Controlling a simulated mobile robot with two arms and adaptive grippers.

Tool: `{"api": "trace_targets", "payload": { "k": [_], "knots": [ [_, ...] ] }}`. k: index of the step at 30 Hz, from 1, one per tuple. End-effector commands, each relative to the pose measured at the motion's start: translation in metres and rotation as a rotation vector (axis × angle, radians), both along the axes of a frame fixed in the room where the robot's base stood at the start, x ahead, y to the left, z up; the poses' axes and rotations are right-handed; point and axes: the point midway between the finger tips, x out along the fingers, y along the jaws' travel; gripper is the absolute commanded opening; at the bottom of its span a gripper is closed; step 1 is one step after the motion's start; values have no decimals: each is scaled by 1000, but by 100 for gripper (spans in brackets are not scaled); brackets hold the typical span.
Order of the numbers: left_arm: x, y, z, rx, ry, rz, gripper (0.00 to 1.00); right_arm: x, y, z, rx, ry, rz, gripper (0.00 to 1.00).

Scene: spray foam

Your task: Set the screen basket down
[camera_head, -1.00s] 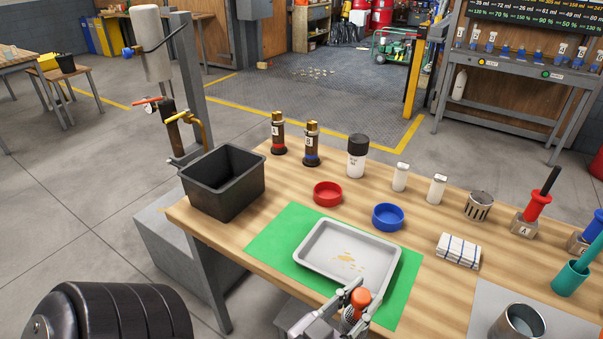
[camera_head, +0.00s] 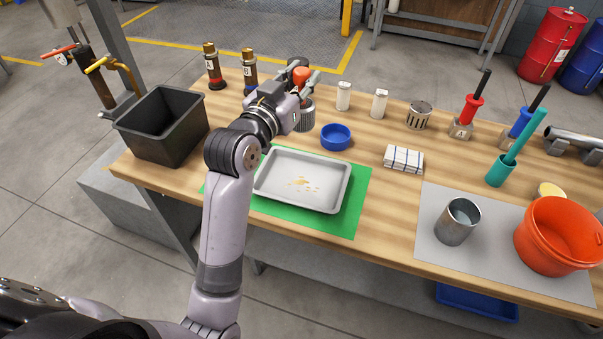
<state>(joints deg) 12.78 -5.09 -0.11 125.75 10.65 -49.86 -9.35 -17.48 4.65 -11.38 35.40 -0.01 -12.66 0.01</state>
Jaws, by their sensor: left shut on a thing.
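The screen basket (camera_head: 304,118) is a small grey mesh cup under an orange knob (camera_head: 302,73). My left gripper (camera_head: 303,88) is shut on it and holds it upright behind the blue bowl (camera_head: 336,138). Its bottom is at or close above the wooden table (camera_head: 370,195); I cannot tell if it touches. My left arm reaches across the left edge of the grey tray (camera_head: 325,200), which lies on a green mat (camera_head: 357,190) with tan flecks in it. My right gripper is not in view.
White bottles (camera_head: 343,96), another mesh cup (camera_head: 419,115) and a folded cloth (camera_head: 403,159) are to the right. A metal cup (camera_head: 457,222) and orange bucket (camera_head: 560,236) sit on a grey mat.

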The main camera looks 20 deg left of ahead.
Motion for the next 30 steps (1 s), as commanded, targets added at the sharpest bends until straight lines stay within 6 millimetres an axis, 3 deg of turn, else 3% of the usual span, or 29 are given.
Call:
{"api": "trace_targets", "payload": {
  "k": [15,23,30],
  "knots": [
    [0,0,-130,1,6,-1,0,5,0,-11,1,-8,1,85],
    [0,0,-156,1,2,-1,0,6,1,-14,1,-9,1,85],
    [0,0,-191,0,2,-1,0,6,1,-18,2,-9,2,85]
  ]
}}
